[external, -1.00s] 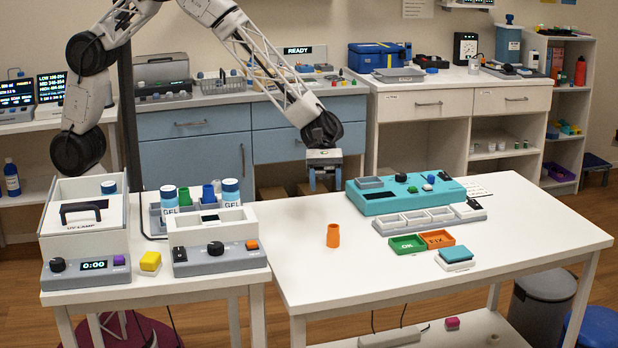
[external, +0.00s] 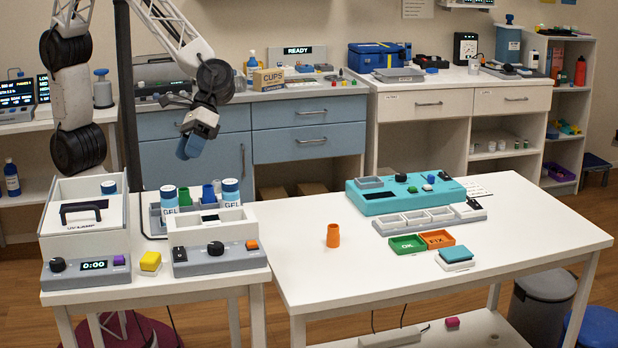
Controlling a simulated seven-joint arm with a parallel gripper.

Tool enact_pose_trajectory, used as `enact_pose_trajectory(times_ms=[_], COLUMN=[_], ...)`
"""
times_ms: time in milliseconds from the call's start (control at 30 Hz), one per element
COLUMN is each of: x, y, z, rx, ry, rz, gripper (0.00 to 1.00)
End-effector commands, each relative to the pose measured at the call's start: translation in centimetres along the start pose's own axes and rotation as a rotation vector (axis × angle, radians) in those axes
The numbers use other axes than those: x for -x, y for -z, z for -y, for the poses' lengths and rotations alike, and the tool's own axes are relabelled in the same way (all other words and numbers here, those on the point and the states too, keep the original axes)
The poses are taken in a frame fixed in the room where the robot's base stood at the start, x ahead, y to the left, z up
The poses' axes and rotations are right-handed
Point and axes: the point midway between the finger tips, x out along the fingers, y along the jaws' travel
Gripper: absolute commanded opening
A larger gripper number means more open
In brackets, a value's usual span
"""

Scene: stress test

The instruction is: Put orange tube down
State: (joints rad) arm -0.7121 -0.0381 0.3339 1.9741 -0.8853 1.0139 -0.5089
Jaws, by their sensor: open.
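The orange tube (external: 333,236) stands upright on the white table (external: 330,275), near its left side and apart from everything else. My gripper (external: 190,148) is up and to the left of the tube, in the air above the rack of gel bottles on the left table. Its blue fingers point down and are open, with nothing seen between them.
A teal device (external: 405,193) and a row of white trays (external: 430,220) stand at the table's back. A green OK tray (external: 407,244) and an orange FIX tray (external: 437,239) lie right of the tube. Gel bottles (external: 230,191) stand below my gripper. The table's front left is clear.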

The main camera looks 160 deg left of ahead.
Motion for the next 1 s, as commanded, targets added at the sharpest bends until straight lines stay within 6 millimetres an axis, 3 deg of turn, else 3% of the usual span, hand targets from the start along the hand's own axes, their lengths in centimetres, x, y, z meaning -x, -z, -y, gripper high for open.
enact_pose_trajectory(times_ms=[33,100,400,700,1000], x=[0.3,-0.1,-1.0,-0.9,0.0], y=[-2.5,-5.1,-14.8,-22.2,-27.4], z=[0.3,1.4,6.8,13.4,20.4], rx=[-0.064,-0.143,-0.488,-0.837,-1.192], ry=[0.017,0.053,0.201,0.333,0.448], rz=[-0.011,-0.023,-0.064,-0.102,-0.139], gripper=[0.57,0.57,0.57,0.57,0.57])
